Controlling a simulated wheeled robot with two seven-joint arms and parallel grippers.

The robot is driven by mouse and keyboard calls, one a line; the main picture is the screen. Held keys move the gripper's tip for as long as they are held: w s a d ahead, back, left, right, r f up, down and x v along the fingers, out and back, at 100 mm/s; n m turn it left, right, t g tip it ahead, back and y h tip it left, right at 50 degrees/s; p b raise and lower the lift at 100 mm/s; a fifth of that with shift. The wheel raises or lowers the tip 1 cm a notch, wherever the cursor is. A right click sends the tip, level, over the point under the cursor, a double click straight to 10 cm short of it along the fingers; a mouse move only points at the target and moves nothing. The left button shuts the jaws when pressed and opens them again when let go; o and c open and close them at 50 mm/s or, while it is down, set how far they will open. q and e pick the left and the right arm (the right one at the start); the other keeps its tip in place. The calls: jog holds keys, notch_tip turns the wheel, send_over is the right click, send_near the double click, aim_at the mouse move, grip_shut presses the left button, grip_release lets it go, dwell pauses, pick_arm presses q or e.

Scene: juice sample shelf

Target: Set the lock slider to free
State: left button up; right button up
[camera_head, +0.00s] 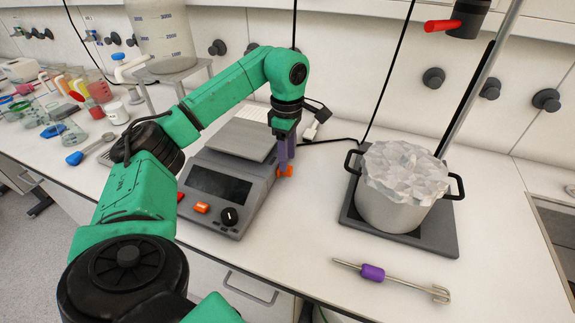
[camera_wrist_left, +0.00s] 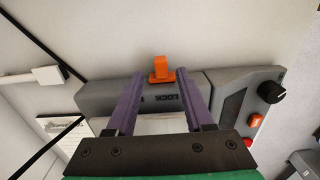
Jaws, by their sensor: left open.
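The lock slider (camera_head: 285,171) is a small orange tab on the right side of the grey balance (camera_head: 226,178) in the head view. In the left wrist view the orange slider (camera_wrist_left: 160,70) stands at the edge of the grey housing, beside dark lettering that includes LOCK. My left gripper (camera_head: 285,160) points down beside the balance, close to the slider. In the left wrist view its two purple fingers (camera_wrist_left: 163,95) are apart with nothing between them, and the slider lies just beyond their tips. Whether they touch it cannot be told. My right gripper is not in view.
A steel pot (camera_head: 390,205) heaped with ice-like chunks stands on a dark plate to the right. A whisk-like tool with a purple grip (camera_head: 373,272) lies in front of it. Glassware and coloured samples crowd the left. Cables run behind the balance.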

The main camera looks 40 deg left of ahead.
pick_arm(q)
jog(key=shift+s+f, duration=0.1)
jog(key=shift+f, duration=1.35)
grip_shut()
